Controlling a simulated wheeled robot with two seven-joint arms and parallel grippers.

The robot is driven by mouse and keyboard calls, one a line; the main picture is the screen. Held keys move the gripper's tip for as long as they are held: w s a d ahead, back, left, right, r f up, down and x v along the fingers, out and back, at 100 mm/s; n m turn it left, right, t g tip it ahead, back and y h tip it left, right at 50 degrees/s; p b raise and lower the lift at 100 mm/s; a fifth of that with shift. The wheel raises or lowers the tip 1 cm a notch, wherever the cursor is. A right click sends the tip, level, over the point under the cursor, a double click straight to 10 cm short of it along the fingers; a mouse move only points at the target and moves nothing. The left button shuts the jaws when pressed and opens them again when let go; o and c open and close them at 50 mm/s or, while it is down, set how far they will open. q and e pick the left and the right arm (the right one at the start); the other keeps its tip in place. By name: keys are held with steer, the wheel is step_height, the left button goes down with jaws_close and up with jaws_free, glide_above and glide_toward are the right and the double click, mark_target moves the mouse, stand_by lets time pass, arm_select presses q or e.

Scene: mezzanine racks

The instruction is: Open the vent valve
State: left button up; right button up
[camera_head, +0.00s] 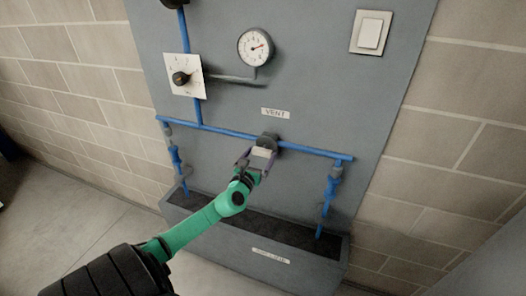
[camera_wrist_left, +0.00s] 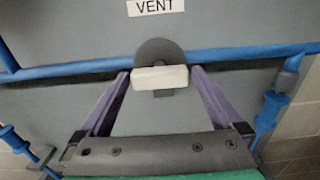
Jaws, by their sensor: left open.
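The vent valve (camera_head: 268,141) sits on the blue horizontal pipe, just under the white VENT label (camera_head: 275,113). In the left wrist view the valve shows as a dark round body (camera_wrist_left: 158,52) with a pale bar handle (camera_wrist_left: 160,77) lying level across its front. My left gripper (camera_head: 257,163) is open, with its purple fingers on either side of the handle. In the left wrist view the fingertips of the left gripper (camera_wrist_left: 159,76) stand close to the handle's two ends; I cannot tell whether they touch it. My right gripper is not in view.
A grey panel (camera_head: 225,60) carries a round gauge (camera_head: 255,47), a dial with a black knob (camera_head: 181,78) and a white switch (camera_head: 371,33). Blue pipes with side valves (camera_head: 330,188) run down to a dark trough (camera_head: 270,256). Block walls flank the panel.

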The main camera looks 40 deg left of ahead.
mark_target(264, 148)
arm_select(q)
steer(key=x, duration=0.2)
steer(key=shift+w+a+f, duration=0.15)
steer(key=shift+w+a, duration=0.1)
steer(key=shift+w, duration=0.1)
steer(key=shift+s+d, duration=0.1)
steer(key=c, duration=1.1)
steer(key=shift+o, duration=0.2)
